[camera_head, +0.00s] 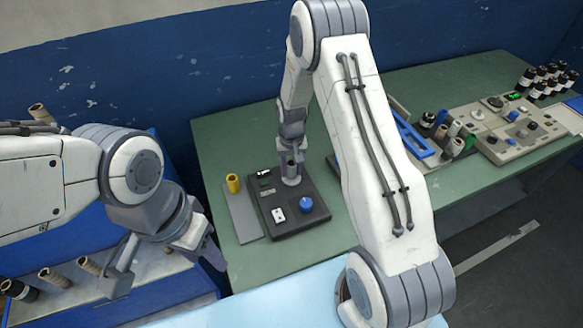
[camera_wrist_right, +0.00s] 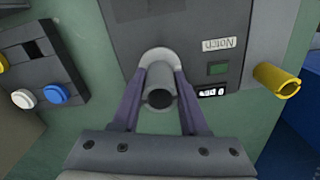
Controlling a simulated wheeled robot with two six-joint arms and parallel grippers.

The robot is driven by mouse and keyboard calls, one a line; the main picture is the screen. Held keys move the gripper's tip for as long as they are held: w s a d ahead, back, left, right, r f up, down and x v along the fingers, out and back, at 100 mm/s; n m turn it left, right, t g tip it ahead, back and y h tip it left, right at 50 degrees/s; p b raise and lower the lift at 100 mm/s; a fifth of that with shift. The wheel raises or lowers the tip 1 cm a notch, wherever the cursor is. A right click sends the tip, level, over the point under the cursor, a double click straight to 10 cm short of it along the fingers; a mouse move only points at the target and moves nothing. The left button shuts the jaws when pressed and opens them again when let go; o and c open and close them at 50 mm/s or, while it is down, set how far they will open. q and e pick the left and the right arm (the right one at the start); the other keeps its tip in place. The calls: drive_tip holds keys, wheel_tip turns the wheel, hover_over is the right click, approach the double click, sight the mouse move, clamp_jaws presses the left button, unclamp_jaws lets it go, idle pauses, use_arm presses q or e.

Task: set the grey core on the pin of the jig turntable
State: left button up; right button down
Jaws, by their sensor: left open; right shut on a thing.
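The grey core (camera_wrist_right: 160,90) is a short hollow tube between the fingers of my right gripper (camera_wrist_right: 159,98), which is shut on it. The core stands over the pale round disc (camera_wrist_right: 158,55) of the jig turntable (camera_head: 291,181), with its open end towards the wrist camera. The pin is hidden, and I cannot tell whether the core rests on the disc or is just above it. In the head view my right gripper (camera_head: 291,165) points down at the back of the dark jig base (camera_head: 288,228). My left gripper (camera_head: 212,252) is open and empty, left of the jig.
A yellow notched tube (camera_head: 233,184) stands on a grey plate (camera_head: 243,217) beside the jig. A blue rack (camera_head: 412,140) and a machine (camera_head: 522,128) are further right on the green table (camera_head: 236,146).

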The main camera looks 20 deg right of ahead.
drive_tip(key=shift+f, duration=0.4)
idle(0.3)
drive_tip(key=shift+c, duration=1.7)
unclamp_jaws()
drive_tip(key=shift+o, duration=0.3)
drive_tip(key=shift+o, duration=1.4)
drive_tip(key=shift+r, duration=0.1)
drive_tip(key=shift+r+p, duration=2.95)
drive_tip(key=shift+r, duration=1.05)
drive_tip(key=shift+f, duration=0.1)
